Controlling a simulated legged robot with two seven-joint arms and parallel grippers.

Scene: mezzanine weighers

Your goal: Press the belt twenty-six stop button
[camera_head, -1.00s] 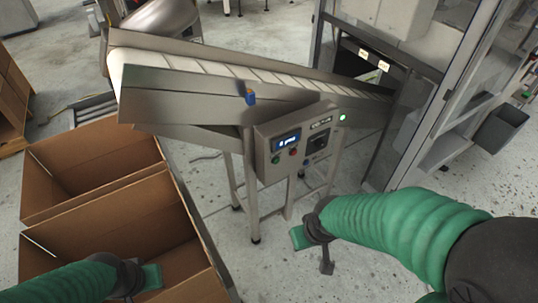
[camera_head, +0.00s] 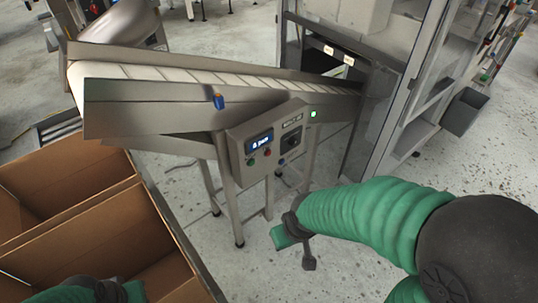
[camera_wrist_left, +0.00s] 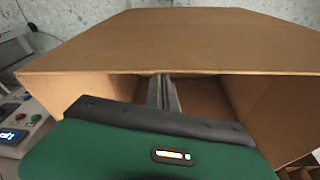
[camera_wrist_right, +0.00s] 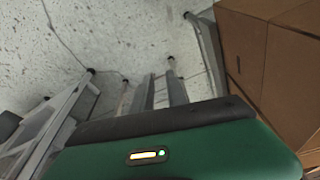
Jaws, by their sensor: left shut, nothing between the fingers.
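A grey control box (camera_head: 262,145) is mounted on the side of the inclined conveyor. Its face has a lit blue display, a red button (camera_head: 267,152), a green button (camera_head: 251,162) and a dark switch (camera_head: 291,139). The box also shows at the left edge of the left wrist view (camera_wrist_left: 15,120). No label naming belt twenty-six is legible. My left gripper (camera_wrist_left: 163,92) is shut and empty above an open cardboard box; the head view cuts it off at the bottom.
Open cardboard boxes (camera_head: 150,205) fill the lower left beside the conveyor (camera_head: 150,108). The conveyor's metal legs stand below the control box. A glazed metal enclosure (camera_head: 385,110) stands at the right. The floor in front of it is clear.

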